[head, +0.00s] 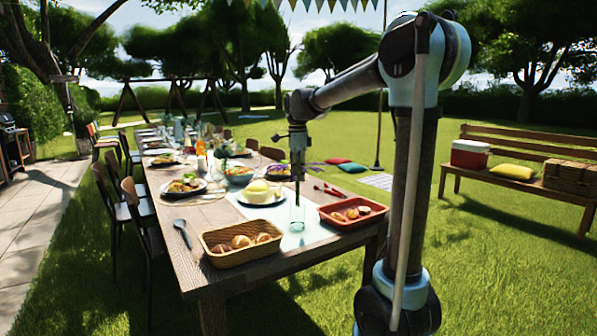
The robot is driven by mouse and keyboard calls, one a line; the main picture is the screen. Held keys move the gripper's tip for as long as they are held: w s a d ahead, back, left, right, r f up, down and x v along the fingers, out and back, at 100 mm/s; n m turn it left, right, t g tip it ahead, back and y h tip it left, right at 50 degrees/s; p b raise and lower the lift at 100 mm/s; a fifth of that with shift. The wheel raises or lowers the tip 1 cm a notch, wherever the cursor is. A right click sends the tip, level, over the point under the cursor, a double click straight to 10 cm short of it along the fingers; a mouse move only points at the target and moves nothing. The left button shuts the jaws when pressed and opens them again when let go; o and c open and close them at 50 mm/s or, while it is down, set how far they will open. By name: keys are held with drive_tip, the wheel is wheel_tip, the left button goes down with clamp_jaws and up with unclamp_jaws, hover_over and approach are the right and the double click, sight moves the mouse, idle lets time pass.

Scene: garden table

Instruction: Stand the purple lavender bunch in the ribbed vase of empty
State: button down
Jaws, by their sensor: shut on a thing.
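My gripper (298,158) points down above the near part of the long wooden table and is shut on the purple lavender bunch (312,163). Purple heads stick out to the right of the fingers, and a dark stem-like strip runs down below them. A clear glass vase (297,217) stands upright on the pale table runner (311,237), straight below my gripper in the picture. Its ribs are too small to make out. I cannot tell whether the stem ends are inside its mouth or in front of or behind it.
A bread basket (241,253) stands left of the vase, and a red tray with food (353,225) stands right. A yellow cake on a plate (258,193) is just behind. Tongs (327,190), a dark spoon (183,234) and a fruit bowl (239,178) lie around. Chairs line the left side.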

drive_tip(key=shift+f, duration=2.1)
drive_tip(key=c, duration=1.6)
unclamp_jaws()
drive_tip(key=shift+c, duration=0.2)
wheel_tip(320, 180, up, 12)
drive_tip(key=shift+f, duration=0.1)
